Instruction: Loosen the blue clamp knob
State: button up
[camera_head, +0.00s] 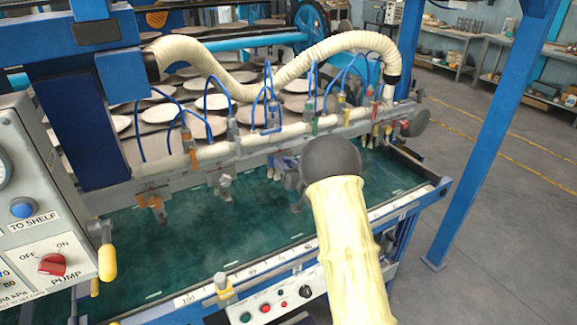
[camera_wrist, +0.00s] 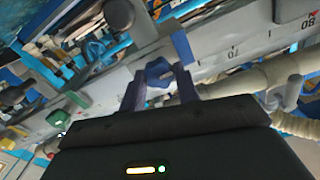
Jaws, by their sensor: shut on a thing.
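The blue clamp knob (camera_wrist: 157,70) shows in the wrist view against the grey graduated rail (camera_wrist: 225,58). My gripper (camera_wrist: 160,78) has one finger on each side of it and is shut on it. The contact itself is partly shaded. In the head view my gripper (camera_head: 291,180) is at the rail's front, with my arm's dark round joint and pale sleeve in front. A blue clamp body (camera_head: 283,161) shows just left of my gripper there; its knob is hidden or too small to make out.
Other clamps sit along the rail, including an orange one (camera_head: 152,204) and a grey one (camera_head: 222,184). A ribbed cream hose (camera_head: 262,88) arches above, with thin blue tubes. A green bed (camera_head: 235,225) lies below. A control panel (camera_head: 45,215) stands at left, a blue post (camera_head: 485,130) at right.

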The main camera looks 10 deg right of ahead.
jog(key=shift+f+n+b, duration=0.1)
jog(key=shift+n+b, duration=0.2)
jog(key=shift+b, duration=0.2)
jog(key=n+b, duration=0.4)
jog(key=b, duration=0.2)
jog(key=shift+f, duration=0.2)
jog(key=n+b, duration=0.4)
jog(key=b, duration=0.1)
jog(key=n+b, duration=0.3)
jog(key=b, duration=0.1)
jog(key=shift+a+n, duration=0.1)
jog(key=shift+n, duration=0.2)
jog(key=n+b, duration=0.6)
jog(key=b, duration=0.1)
jog(key=shift+f+b, duration=0.1)
jog(key=shift+b, duration=0.25)
jog(key=n+b, duration=0.3)
jog(key=shift+n, duration=0.4)
jog(key=shift+r+n+b, duration=0.2)
jog(key=shift+n+b, duration=0.7)
jog(key=shift+b, duration=0.1)
jog(key=shift+s, duration=0.1)
